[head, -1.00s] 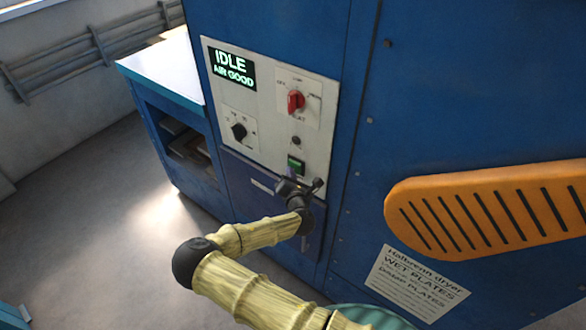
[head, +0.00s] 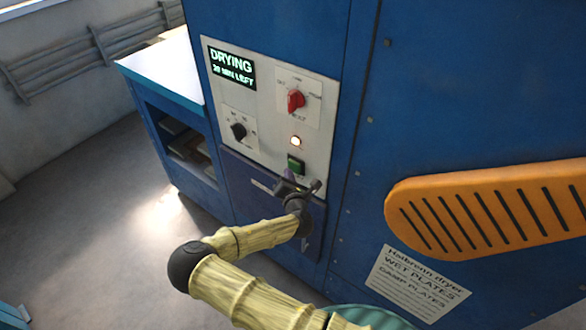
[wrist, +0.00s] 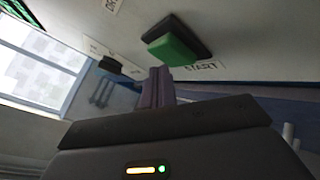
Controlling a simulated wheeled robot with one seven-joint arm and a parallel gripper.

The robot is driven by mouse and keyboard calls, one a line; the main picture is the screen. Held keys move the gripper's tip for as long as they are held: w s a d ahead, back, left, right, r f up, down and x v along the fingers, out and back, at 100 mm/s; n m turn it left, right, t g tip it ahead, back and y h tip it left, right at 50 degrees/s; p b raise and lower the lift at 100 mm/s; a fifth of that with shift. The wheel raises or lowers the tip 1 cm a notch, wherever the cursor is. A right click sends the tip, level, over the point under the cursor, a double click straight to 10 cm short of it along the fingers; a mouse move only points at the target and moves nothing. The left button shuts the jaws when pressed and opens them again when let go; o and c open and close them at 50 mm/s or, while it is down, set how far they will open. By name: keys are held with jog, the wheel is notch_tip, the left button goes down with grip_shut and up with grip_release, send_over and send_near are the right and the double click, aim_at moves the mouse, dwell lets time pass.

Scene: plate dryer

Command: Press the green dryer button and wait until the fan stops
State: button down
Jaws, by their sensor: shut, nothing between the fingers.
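The green button (head: 296,163) sits low on the dryer's white control panel (head: 262,150). It also shows in the wrist view (wrist: 172,50), in a dark frame beside the word START. My gripper (head: 290,177) is shut and empty, just below the button. In the wrist view its fingers (wrist: 157,86) point up at the panel, and a gap shows between their tips and the button. The display (head: 232,68) reads DRYING with a line that looks like 20 MIN LEFT. A small lamp (head: 295,141) above the button is lit. The fan itself is not seen.
A red knob (head: 295,100) and a black knob (head: 239,131) are on the panel. An orange slotted guard (head: 485,212) juts out at the right, above a printed dryer notice (head: 417,283). A bench with shelves (head: 178,120) stands at the left. The floor at the left is clear.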

jog(key=shift+s+a, duration=0.15)
jog(key=shift+s, duration=0.05)
jog(key=s+a, duration=0.1)
jog(key=s, duration=0.1)
jog(key=s+a, duration=0.2)
jog(key=shift+b, duration=0.4)
dwell(0.3)
dwell(0.6)
jog(key=s+d+f+m+g+h, duration=0.1)
jog(key=s+d+m+g+h, duration=0.25)
jog(key=d+m, duration=0.5)
jog(key=s+d+f+m+g+h, duration=0.1)
jog(key=s+d+m+g+h, duration=0.3)
jog(key=d+m, duration=0.45)
jog(key=s+d+r+m+g+y, duration=0.1)
jog(key=s+r+m+g+y, duration=0.4)
jog(key=s+r+m, duration=0.8)
jog(key=s+r+g, duration=0.1)
jog(key=s+r, duration=0.3)
jog(key=r, duration=0.1)
jog(key=shift+s+r, duration=0.15)
jog(key=shift+r, duration=0.1)
